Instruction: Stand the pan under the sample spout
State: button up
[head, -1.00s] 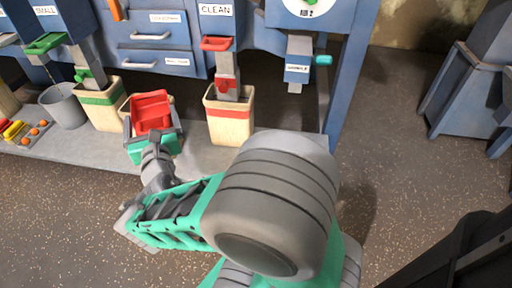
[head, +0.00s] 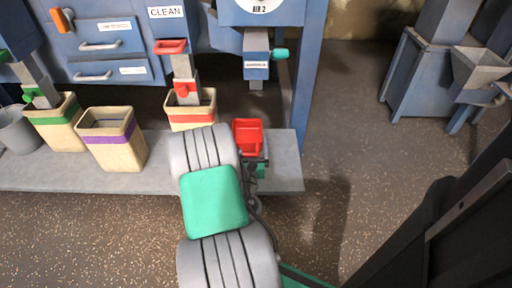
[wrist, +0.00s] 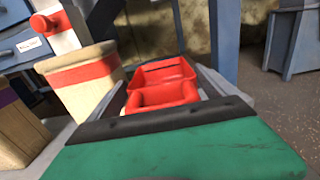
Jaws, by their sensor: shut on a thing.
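The red pan (head: 248,136) is at the right part of the grey ledge (head: 284,176), just right of the red-striped bin. It also shows in the wrist view (wrist: 164,84), between my gripper's fingers. My gripper (head: 260,163) is shut on the pan; my arm hides most of the gripper in the head view. The sample spout (head: 256,68), a blue-grey chute with a small label and a teal handle (head: 279,55), hangs above and behind the pan. I cannot tell whether the pan touches the ledge.
The red-striped bin (head: 191,111) stands under the CLEAN spout (head: 181,72), close left of the pan. A purple-striped bin (head: 111,140), a green-striped bin (head: 56,122) and a grey bucket (head: 17,130) stand farther left. The ledge's right end is bare. A blue hopper stand (head: 436,72) is at the right.

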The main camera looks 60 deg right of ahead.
aim_at(256, 141)
jog(key=d, duration=0.1)
jog(key=d+f, duration=0.1)
jog(key=d, duration=0.2)
jog(key=shift+w+d+f+p, duration=0.15)
jog(key=shift+w+f+p, duration=0.1)
jog(key=shift+f+p, duration=0.15)
jog(key=d+f, duration=0.4)
jog(key=f, duration=0.1)
jog(key=shift+w+d+f, duration=0.15)
jog(key=shift+w+d, duration=0.2)
jog(key=shift+w, duration=0.05)
jog(key=shift+d+f, duration=0.3)
jog(key=shift+f, duration=0.15)
notch_tip(256, 141, down, 3)
jog(key=shift+d+f+b, duration=0.1)
jog(key=shift+b, duration=1.1)
jog(key=shift+f, duration=0.15)
jog(key=o, duration=1.1)
jog(key=shift+c, duration=0.2)
jog(key=shift+r, duration=0.2)
